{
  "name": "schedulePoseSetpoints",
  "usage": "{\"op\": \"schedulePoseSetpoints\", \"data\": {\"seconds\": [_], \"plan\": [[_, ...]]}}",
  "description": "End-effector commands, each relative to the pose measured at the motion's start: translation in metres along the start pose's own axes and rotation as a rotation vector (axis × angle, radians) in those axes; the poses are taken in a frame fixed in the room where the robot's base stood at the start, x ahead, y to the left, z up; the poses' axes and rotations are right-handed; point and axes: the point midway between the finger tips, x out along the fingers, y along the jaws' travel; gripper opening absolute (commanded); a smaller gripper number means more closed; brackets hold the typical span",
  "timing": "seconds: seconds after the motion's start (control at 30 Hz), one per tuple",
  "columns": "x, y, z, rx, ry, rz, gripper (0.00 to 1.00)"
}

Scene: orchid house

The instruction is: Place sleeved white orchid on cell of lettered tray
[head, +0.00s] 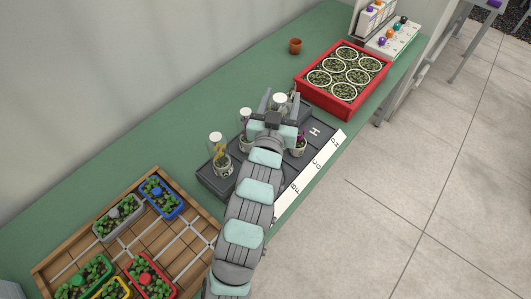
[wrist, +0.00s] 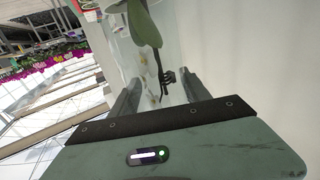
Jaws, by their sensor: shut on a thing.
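The lettered tray (head: 205,182) is dark grey with a white strip of letters along its front edge, and lies on the green bench. My gripper (head: 280,103) is over the tray's far part, shut on a clear-sleeved plant with a pale top (head: 279,99), which I take as the sleeved white orchid. In the wrist view a green leaf, a stem and a dark clip (wrist: 167,77) show between the fingers (wrist: 160,92). Its lower end is hidden by my arm. A sleeved yellow-flowered plant (head: 220,155) and a purple-flowered one (head: 300,146) stand on the tray.
A red crate (head: 347,112) of round pots lies beyond the tray. A small terracotta pot (head: 295,46) stands behind. A wooden tray (head: 55,270) with coloured planters lies at the near left. Bare green bench (head: 200,105) lies behind the lettered tray.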

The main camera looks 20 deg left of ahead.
Motion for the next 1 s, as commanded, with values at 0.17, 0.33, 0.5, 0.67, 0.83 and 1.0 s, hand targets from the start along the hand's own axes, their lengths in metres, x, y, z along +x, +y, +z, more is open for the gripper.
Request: {"op": "schedulePoseSetpoints", "data": {"seconds": [0.17,0.33,0.5,0.67,0.83,1.0], "plan": [[0.001,0.000,0.054,-0.002,-0.006,-0.001,0.00],[0.000,0.000,0.099,-0.001,-0.007,-0.001,0.00],[0.001,-0.001,0.125,0.000,-0.001,-0.002,0.00],[0.001,-0.001,0.134,-0.001,0.003,-0.002,0.00],[0.001,-0.001,0.157,-0.002,-0.004,-0.002,0.00],[0.001,-0.001,0.171,0.000,0.001,-0.002,0.00]]}}
